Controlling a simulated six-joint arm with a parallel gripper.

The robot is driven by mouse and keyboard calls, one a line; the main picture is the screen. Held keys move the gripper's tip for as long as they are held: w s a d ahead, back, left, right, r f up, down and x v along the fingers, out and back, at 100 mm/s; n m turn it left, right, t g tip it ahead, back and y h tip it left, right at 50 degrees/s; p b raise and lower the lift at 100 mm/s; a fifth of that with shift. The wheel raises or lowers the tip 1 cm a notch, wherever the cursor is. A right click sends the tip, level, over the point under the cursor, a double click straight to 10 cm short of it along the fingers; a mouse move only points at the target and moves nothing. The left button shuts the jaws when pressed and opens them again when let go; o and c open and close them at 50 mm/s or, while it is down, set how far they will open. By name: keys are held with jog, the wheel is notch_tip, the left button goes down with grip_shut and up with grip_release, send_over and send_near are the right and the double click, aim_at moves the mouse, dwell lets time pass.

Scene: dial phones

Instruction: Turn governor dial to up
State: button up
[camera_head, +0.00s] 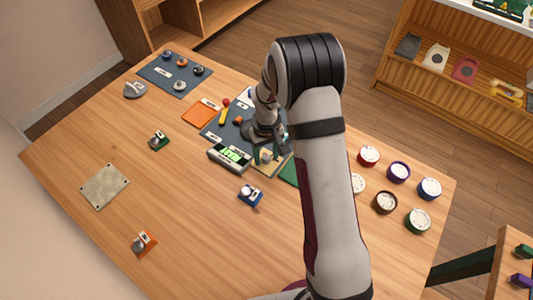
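My gripper (266,153) points down over the dark mat (212,131) near the middle of the table. Its dark green fingers are on either side of a small pale knob on a tan plate (270,168). The picture is too small to tell whether they touch or grip the knob. No readable label shows which dial is the governor dial, and the knob's pointing direction cannot be made out. My arm hides part of the mat and the ground to its right.
A box with a green display (229,156) stands just left of the gripper, and a blue device (250,195) is below it. Several round dials, one red (369,156), stand at the right. An orange plate (201,112) lies upper left. The table's lower middle is clear.

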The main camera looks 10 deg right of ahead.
aim_at(267, 157)
jog(key=shift+o, duration=0.2)
notch_tip(267, 157, up, 16)
dwell(0.4)
jog(key=shift+f, duration=0.1)
jog(key=s+a+r+m+y, duration=0.1)
jog(key=s+m, duration=0.3)
jog(key=s, duration=1)
jog(key=s+a+r+m, duration=0.1)
jog(key=s+r+m, duration=0.3)
jog(key=s, duration=1)
jog(key=shift+s+y, duration=0.35)
jog(key=shift+y, duration=0.05)
